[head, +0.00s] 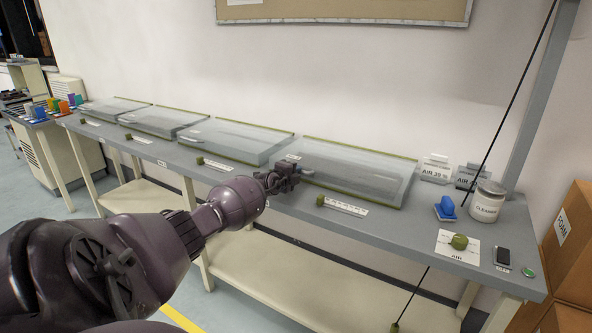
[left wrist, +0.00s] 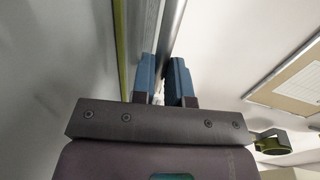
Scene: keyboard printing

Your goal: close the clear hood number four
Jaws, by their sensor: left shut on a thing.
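Several clear hoods with green edges stand in a row along the grey bench. The nearest and largest clear hood (head: 350,168) is at the right end of the row. It lies low over the bench; I cannot tell whether its front edge touches the top. Hood numbers are too small to read. My left gripper (head: 297,172) is at the front left part of this hood. In the left wrist view its blue fingers (left wrist: 164,82) are shut on a grey bar (left wrist: 172,35), which appears to be the hood's handle. The right gripper is out of view.
The other hoods (head: 235,140) run away to the left. Green knobs (head: 320,201) with scale strips line the bench front.

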